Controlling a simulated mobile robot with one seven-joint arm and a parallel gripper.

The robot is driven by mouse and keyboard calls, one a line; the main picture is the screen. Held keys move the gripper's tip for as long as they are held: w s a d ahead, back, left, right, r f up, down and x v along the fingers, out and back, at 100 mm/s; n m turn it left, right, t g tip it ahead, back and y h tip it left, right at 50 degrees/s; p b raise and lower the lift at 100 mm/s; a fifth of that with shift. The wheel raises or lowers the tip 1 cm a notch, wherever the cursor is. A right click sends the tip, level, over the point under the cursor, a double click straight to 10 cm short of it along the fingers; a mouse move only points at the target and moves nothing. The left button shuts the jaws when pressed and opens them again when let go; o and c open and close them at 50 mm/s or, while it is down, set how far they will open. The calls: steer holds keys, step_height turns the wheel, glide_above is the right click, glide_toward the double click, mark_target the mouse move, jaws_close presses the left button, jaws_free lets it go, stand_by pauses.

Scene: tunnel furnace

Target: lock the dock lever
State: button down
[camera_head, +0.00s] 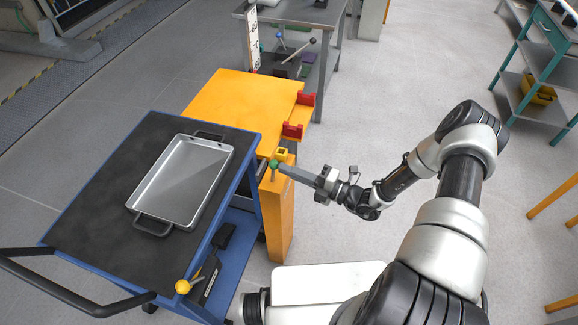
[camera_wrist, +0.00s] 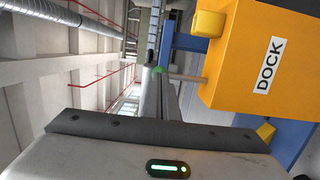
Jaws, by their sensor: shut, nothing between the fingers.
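The dock post (camera_head: 279,215) is an orange-yellow column beside the cart, and its DOCK label shows in the wrist view (camera_wrist: 268,66). A green-knobbed lever (camera_head: 274,163), apparently the dock lever, is at its top near a small yellow block (camera_head: 281,153). My gripper (camera_head: 285,169) is shut and empty, reaching in from the right with its tips at the green knob.
A blue cart (camera_head: 75,200) with a black top carries a metal tray (camera_head: 222,172). A yellow-knobbed lever (camera_head: 183,287) is at its near corner. An orange table (camera_head: 235,95) with red brackets (camera_head: 293,131) stands behind.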

steer(key=r+p, duration=0.1)
steer(key=a+r+g+h+p, duration=0.1)
steer(key=p, duration=0.1)
steer(key=shift+w+a+r+h, duration=0.1)
steer(key=shift+w+a+h, duration=0.15)
steer(key=shift+a+h, duration=0.05)
steer(key=a+g+h+p, duration=0.1)
steer(key=h+p, duration=0.1)
steer(key=w+a+n+h+p, duration=0.1)
steer(key=a+p, duration=0.1)
steer(key=shift+w+a+g+h, duration=0.15)
steer(key=shift+a+g+h, duration=0.15)
steer(key=shift+g+h, duration=0.1)
steer(key=shift+w+a+p, duration=0.2)
steer(key=shift+a+p, duration=0.2)
steer(key=shift+a, duration=0.1)
steer(key=shift+a, duration=0.15)
steer(key=p, duration=0.2)
glide_toward(271, 164)
steer(key=r, duration=0.1)
steer(key=d+r, duration=0.1)
steer(key=s+r, duration=0.1)
steer(key=shift+s+d+r, duration=0.1)
steer(key=shift+d+r, duration=0.15)
steer(key=shift+d, duration=0.05)
